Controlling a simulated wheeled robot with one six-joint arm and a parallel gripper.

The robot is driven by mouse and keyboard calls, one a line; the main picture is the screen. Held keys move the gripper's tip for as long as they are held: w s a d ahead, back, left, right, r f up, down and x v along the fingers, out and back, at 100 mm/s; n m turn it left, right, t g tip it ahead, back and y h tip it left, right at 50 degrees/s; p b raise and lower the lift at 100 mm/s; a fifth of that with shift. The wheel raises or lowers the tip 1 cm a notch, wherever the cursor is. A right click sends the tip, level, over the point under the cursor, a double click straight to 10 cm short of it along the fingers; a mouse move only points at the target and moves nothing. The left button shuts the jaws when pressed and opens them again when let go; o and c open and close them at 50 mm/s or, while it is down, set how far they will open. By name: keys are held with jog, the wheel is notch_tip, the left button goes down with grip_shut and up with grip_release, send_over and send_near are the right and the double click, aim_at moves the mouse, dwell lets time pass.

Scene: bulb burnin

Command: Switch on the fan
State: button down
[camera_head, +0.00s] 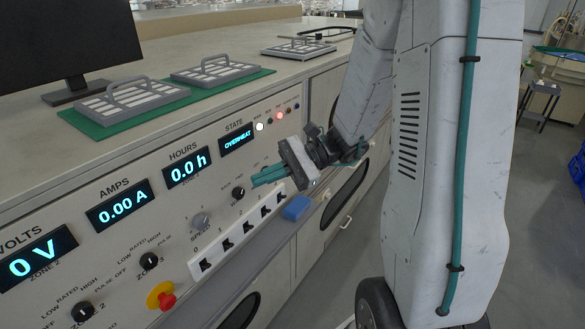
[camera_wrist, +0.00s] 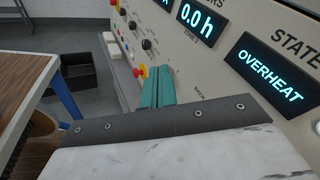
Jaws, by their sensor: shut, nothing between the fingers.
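A beige control panel (camera_head: 150,215) fills the front of the bench. A grey knob (camera_head: 200,222) with a partly readable label like "SPEED" sits in its lower middle, above a white strip of black switches (camera_head: 228,243). No fan itself is recognisable, and I cannot tell which control is the fan's. The state display (camera_head: 238,139) reads OVERHEAT, also in the wrist view (camera_wrist: 270,75). My gripper (camera_head: 256,181) is shut and empty, its teal fingers in front of the panel, above and right of the grey knob, near a black knob (camera_head: 238,193). Contact cannot be told.
A red emergency button (camera_head: 165,297) with yellow collar and black selector knobs (camera_head: 149,261) sit lower left. Grey racks (camera_head: 215,70) and a monitor (camera_head: 60,40) stand on the bench. Floor at right is mostly clear.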

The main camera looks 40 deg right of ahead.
jog(key=w+d+f+m+t+h, duration=0.3)
jog(key=d+f+m+t, duration=0.5)
jog(key=d, duration=0.3)
jog(key=w+d+f+m+t+h, duration=0.3)
jog(key=d+f+m+t+h, duration=0.2)
jog(key=d+f+m+t, duration=0.3)
jog(key=d+m, duration=0.1)
jog(key=d, duration=0.2)
jog(key=shift+w+d+h, duration=0.3)
jog(key=shift+w, duration=0.05)
jog(key=shift+f, duration=0.1)
jog(key=x, duration=1)
jog(key=shift+d, duration=0.1)
